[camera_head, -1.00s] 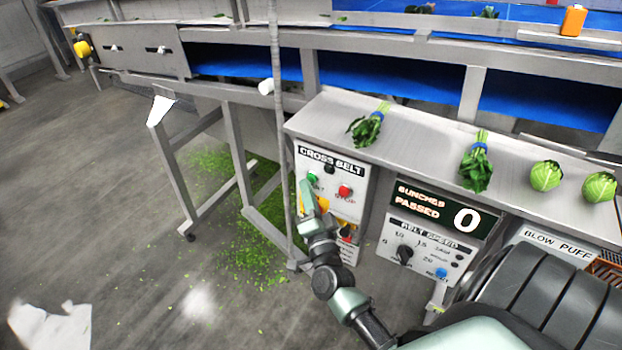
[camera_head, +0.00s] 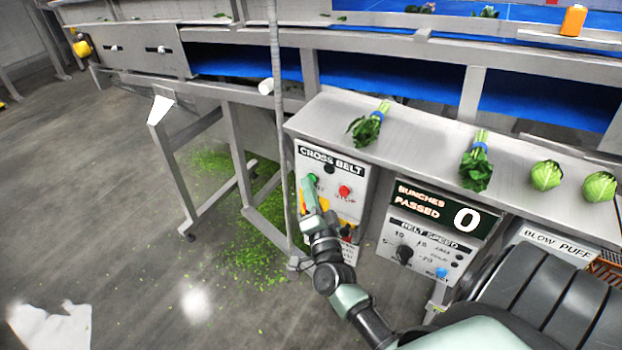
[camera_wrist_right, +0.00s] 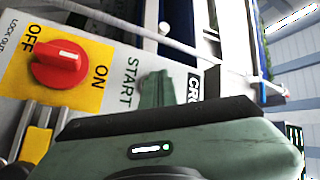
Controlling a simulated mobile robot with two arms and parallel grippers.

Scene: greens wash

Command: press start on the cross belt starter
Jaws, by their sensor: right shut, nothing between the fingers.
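The cross belt starter (camera_head: 357,178) is a pale panel on the bench front, labelled CROSS BELT, with a red button (camera_head: 344,190) and a green start button (camera_head: 313,177). My right gripper (camera_head: 309,186) is shut and empty, its fingertips right at the green button and partly covering it. In the right wrist view, the shut fingers (camera_wrist_right: 157,89) lie beside the START label (camera_wrist_right: 128,84) and hide the button. I cannot tell whether they touch or press it. A red OFF/ON rotary switch (camera_wrist_right: 58,65) sits on a yellow plate there. My left gripper is not in view.
A grey post (camera_head: 281,130) stands just left of the panel. A bunch counter (camera_head: 440,211) reading 0 and belt speed controls (camera_head: 425,248) are to the right. Greens lie on the steel shelf (camera_head: 420,135) above. The floor (camera_head: 120,200) at left is mostly open.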

